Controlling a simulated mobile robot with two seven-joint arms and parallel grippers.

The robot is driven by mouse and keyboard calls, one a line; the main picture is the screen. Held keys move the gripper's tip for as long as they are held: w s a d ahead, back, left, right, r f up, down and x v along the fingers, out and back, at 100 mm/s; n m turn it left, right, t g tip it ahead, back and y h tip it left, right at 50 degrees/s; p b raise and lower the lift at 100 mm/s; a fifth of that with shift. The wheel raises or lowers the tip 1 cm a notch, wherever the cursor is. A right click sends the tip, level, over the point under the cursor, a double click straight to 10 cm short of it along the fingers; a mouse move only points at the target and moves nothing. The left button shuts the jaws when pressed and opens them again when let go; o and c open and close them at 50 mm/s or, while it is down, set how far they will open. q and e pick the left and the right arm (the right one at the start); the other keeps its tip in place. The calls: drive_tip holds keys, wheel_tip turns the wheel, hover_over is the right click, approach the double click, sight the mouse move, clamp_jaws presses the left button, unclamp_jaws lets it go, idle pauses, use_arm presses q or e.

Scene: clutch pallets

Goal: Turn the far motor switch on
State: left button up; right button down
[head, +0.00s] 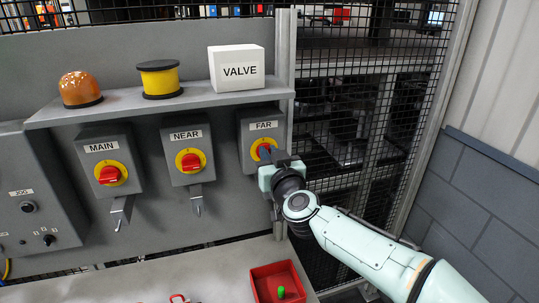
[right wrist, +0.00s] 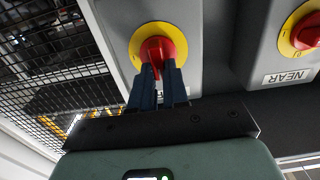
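The far motor switch is a grey box labelled FAR with a yellow dial (head: 256,148) and a red handle (head: 264,148), on the right end of the panel. My right gripper (head: 268,160) is at the front of this box and hides part of the dial. In the right wrist view the red handle (right wrist: 160,47) stands on its yellow dial. My right gripper's two dark fingers (right wrist: 158,72) are close together, with the lower end of the handle between their tips. My left gripper is not in view.
The NEAR switch (head: 188,161) and MAIN switch (head: 110,174) are to the left, with metal levers below. A red tray (head: 262,270) lies below; mesh fencing (head: 400,120) is right.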

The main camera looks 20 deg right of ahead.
drive_tip(key=shift+m, duration=0.3)
drive_tip(key=m, duration=0.3)
drive_tip(key=shift+d+m, duration=0.2)
drive_tip(key=shift+m, duration=0.1)
drive_tip(key=m, duration=0.2)
drive_tip(key=m+b, duration=0.1)
drive_tip(key=m, duration=0.1)
drive_tip(key=shift+d+f+m, duration=0.2)
drive_tip(key=shift+m, duration=0.1)
drive_tip(key=m, duration=0.3)
drive_tip(key=m+b, duration=0.1)
drive_tip(key=m, duration=0.1)
drive_tip(key=shift+d+f, duration=0.15)
drive_tip(key=shift+f, duration=0.1)
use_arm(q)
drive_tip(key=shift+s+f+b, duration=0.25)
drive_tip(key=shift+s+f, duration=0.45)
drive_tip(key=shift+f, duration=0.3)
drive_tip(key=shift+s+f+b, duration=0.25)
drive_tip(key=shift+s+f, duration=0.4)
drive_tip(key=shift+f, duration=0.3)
use_arm(e)
drive_tip(key=shift+f+m, duration=0.15)
drive_tip(key=shift+m, duration=1.85)
drive_tip(key=c, duration=1.1)
unclamp_jaws()
